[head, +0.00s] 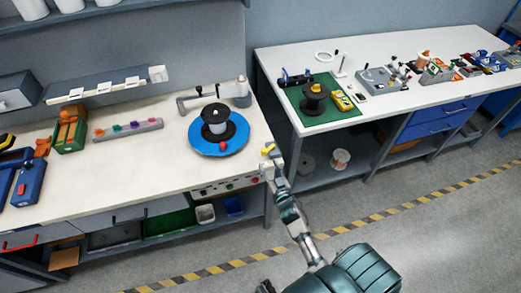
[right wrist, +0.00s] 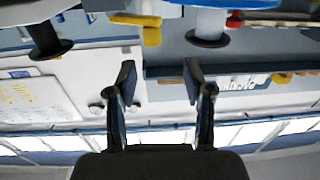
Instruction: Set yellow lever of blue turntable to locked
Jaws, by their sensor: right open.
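The blue turntable (head: 205,149) sits near the right end of the white left workbench, with a black-and-white spool (head: 215,124) and a small red knob (head: 222,146) on it. A yellow lever-like part (head: 267,149) shows at the bench's right edge, close to my right gripper (head: 271,158). In the right wrist view, a yellow part (right wrist: 152,36) is beyond the open, empty fingers of my right gripper (right wrist: 158,78), apart from them. The red knob (right wrist: 235,19) is to its right. Whether the lever is locked cannot be told. My left gripper is not in view.
A jointed grey arm (head: 197,98) stands behind the turntable. A rail with coloured knobs (head: 127,130) and a green-orange device (head: 68,132) lie left. A second bench (head: 300,62) with a green mat (head: 330,115) stands right. Free floor lies between bench and striped line.

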